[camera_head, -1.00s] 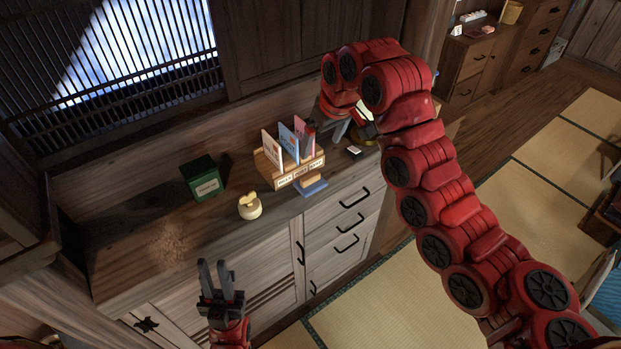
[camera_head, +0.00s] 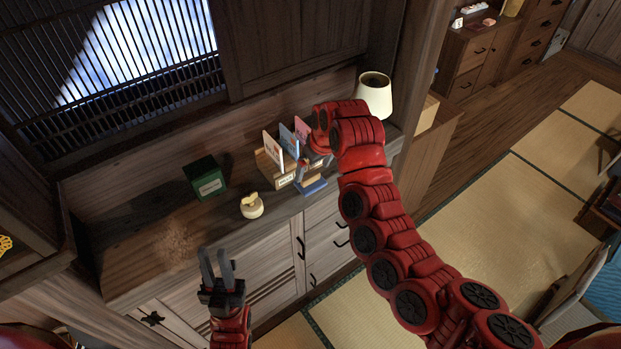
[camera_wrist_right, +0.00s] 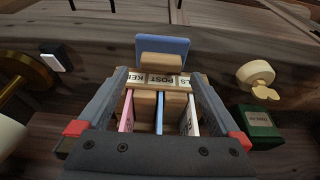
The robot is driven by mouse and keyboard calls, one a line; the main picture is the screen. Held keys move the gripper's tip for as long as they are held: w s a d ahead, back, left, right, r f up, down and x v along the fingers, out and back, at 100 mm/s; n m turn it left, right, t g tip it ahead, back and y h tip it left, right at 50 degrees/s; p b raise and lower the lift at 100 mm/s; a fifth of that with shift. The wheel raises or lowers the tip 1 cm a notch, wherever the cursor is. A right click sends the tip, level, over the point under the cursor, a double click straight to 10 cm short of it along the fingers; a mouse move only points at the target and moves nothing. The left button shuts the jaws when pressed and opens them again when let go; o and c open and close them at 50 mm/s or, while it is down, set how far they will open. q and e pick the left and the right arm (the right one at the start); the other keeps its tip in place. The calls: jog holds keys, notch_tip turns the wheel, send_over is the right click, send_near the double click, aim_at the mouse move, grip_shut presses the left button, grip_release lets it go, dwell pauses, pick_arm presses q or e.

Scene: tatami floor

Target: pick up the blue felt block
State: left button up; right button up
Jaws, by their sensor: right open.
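The blue felt block (camera_head: 314,187) lies on the cabinet top in front of the wooden card holder (camera_head: 272,169). The wrist view shows the blue felt block (camera_wrist_right: 176,45) with a wooden piece against it, just beyond the holder's lettered front. My right gripper (camera_wrist_right: 159,76) is open, its fingers spread over the holder and pointing toward the block, apart from it. In the head view my right gripper (camera_head: 301,172) is partly hidden by its own arm. My left gripper (camera_head: 217,262) is open and empty, in front of the cabinet.
Pink, blue and white cards stand upright in the holder. A green box (camera_head: 205,177) and a cream round container (camera_head: 252,205) stand to its left. The cabinet top's left part is clear.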

aim_at(311, 176)
jog(key=shift+p+x, duration=0.65)
jog(key=shift+x, duration=1.15)
jog(key=shift+s, duration=0.2)
jog(key=c, duration=1.3)
